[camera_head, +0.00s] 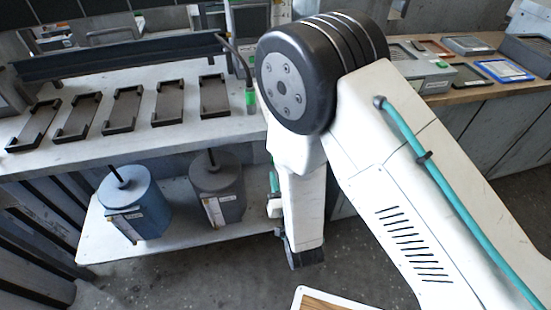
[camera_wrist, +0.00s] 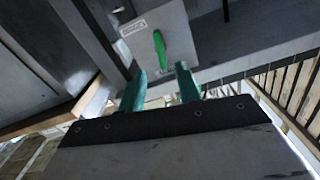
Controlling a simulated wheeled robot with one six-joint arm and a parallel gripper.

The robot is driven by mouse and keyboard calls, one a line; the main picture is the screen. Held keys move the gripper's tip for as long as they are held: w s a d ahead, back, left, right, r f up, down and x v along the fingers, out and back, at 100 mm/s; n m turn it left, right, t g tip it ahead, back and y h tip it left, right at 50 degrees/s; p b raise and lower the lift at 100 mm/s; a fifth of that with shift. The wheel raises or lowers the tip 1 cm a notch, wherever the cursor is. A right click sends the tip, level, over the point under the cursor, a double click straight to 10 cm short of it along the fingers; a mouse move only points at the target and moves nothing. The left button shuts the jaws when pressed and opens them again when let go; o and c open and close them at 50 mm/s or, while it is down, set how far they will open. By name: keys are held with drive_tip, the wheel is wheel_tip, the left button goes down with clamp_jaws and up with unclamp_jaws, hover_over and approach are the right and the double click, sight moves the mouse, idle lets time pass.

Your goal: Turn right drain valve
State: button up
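In the wrist view a green valve handle (camera_wrist: 160,48) stands nearly upright on a pale grey plate (camera_wrist: 180,27) with a small label. My gripper (camera_wrist: 161,71) has two teal fingers spread apart, with nothing between them. The handle is just beyond the fingertips, roughly centred on the gap; I cannot tell whether anything touches. In the head view a green part (camera_head: 250,97) shows at the bench's right end, below a dark bent pipe. My arm hides much of that area, so I cannot tell whether it is the same handle.
The grey bench (camera_head: 130,140) holds several dark trays (camera_head: 122,108). A blue canister (camera_head: 148,205) and a dark grey canister (camera_head: 218,185) stand on the lower shelf (camera_head: 180,241). A wooden bench (camera_head: 470,92) with boxes is at right. Concrete floor is open in front.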

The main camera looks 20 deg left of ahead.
drive_tip(key=x, duration=0.7)
drive_tip(key=shift+w+a+r, duration=0.25)
drive_tip(key=shift+w, duration=0.05)
clamp_jaws()
